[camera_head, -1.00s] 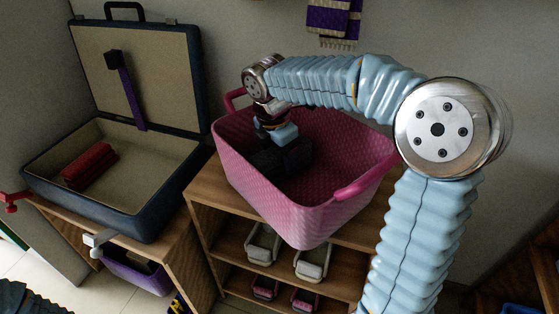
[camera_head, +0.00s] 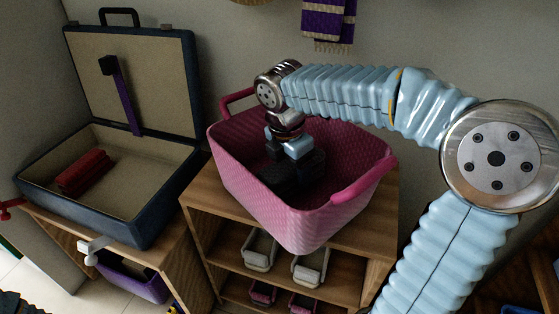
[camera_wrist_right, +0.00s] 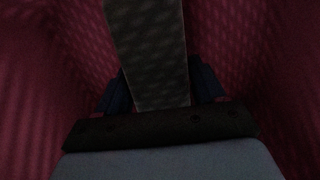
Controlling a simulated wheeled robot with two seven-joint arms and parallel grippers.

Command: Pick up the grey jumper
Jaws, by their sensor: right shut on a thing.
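The grey jumper (camera_wrist_right: 150,50) is a patterned grey piece between my fingers in the right wrist view. In the head view a dark grey bundle (camera_head: 290,180), seemingly the same jumper, is low inside the pink basket (camera_head: 250,185). My right gripper (camera_head: 290,160) reaches down into the basket and is shut on the jumper. The arm and gripper partly hide the jumper, and the basket is dim inside. I cannot tell whether the jumper touches the basket floor. My left gripper is not in view.
The basket stands on a wooden shelf unit (camera_head: 195,200), its walls close around my gripper. An open suitcase (camera_head: 150,205) with a red item (camera_head: 83,172) is on the left. Small bins (camera_head: 258,250) fill the shelves below. A purple scarf (camera_head: 328,22) hangs on the wall.

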